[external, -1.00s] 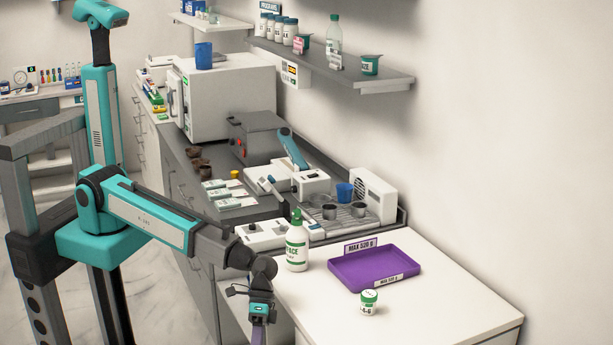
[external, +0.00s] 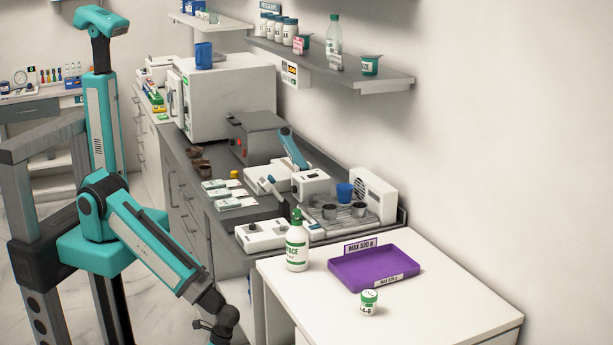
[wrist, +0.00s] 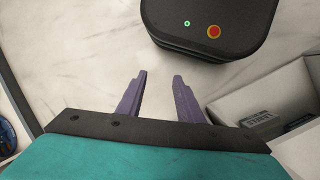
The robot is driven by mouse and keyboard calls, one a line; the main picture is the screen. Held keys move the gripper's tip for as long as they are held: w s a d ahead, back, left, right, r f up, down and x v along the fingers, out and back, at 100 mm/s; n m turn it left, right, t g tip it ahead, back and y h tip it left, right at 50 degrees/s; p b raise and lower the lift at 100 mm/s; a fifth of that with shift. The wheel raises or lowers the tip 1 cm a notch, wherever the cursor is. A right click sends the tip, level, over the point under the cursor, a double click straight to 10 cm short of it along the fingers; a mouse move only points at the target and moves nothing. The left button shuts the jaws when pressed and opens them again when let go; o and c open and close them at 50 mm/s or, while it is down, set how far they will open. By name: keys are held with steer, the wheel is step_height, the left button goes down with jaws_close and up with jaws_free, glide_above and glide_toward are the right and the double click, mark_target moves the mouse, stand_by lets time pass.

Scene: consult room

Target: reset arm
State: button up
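My gripper (wrist: 158,98) shows in the wrist view as two purple fingers spread apart, with bare marble floor between them. It is open and empty, pointing down toward the floor. In the external view my arm hangs low to the left of the white table, and its fingers are cut off below the bottom edge of the picture.
A grey counter with devices runs behind. The wrist view shows my black base and an open bin or drawer (wrist: 300,140) at right.

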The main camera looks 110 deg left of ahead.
steer(key=s+a+f+g+y, duration=0.1)
steer(key=s+a+f, duration=0.1)
steer(key=s, duration=0.4)
steer(key=s+a+f+m+g+y, duration=0.1)
steer(key=s+a+f, duration=0.1)
steer(key=s, duration=0.3)
steer(key=shift+s+a+f+m+b, duration=0.3)
steer(key=shift+s+a+f+b, duration=0.1)
steer(key=shift+a, duration=0.4)
